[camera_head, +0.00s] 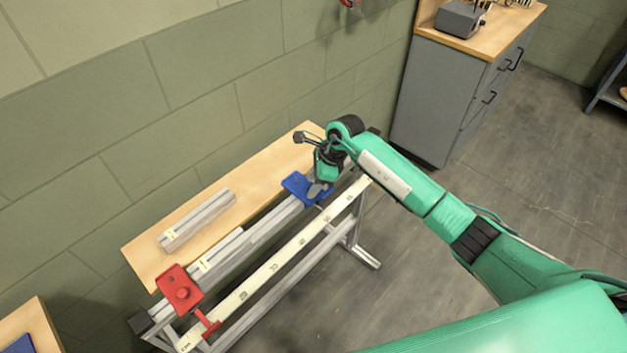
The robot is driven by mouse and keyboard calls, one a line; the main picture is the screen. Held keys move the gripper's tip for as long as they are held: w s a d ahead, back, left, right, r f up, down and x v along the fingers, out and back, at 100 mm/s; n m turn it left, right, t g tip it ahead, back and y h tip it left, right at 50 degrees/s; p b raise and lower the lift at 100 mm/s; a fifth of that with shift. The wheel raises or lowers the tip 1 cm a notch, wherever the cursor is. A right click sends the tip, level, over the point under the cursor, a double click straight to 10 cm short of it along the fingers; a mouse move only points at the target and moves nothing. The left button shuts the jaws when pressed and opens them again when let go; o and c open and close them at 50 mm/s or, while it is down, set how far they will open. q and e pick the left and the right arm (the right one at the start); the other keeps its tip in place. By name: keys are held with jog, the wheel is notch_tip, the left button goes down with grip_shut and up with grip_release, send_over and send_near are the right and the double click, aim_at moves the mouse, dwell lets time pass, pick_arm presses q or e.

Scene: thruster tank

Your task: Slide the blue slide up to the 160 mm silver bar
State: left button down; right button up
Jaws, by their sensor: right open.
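The blue slide (297,185) sits on the long silver rail, toward its far right part. A silver bar (226,246) with a pale label at its near end lies along the rail, between the red block (180,288) and the blue slide. A stretch of rail separates the bar from the blue slide. The size on the label is too small to read. My right gripper (319,189) is open and points down at the right side of the blue slide; whether it touches the slide cannot be told. My left gripper is not in view.
More silver bars (197,220) lie on the wooden top (262,172) behind the rail. A pale scale strip (285,255) with numbers runs along the front. A green block wall stands behind, and a grey cabinet (437,105) at upper right. Floor in front is clear.

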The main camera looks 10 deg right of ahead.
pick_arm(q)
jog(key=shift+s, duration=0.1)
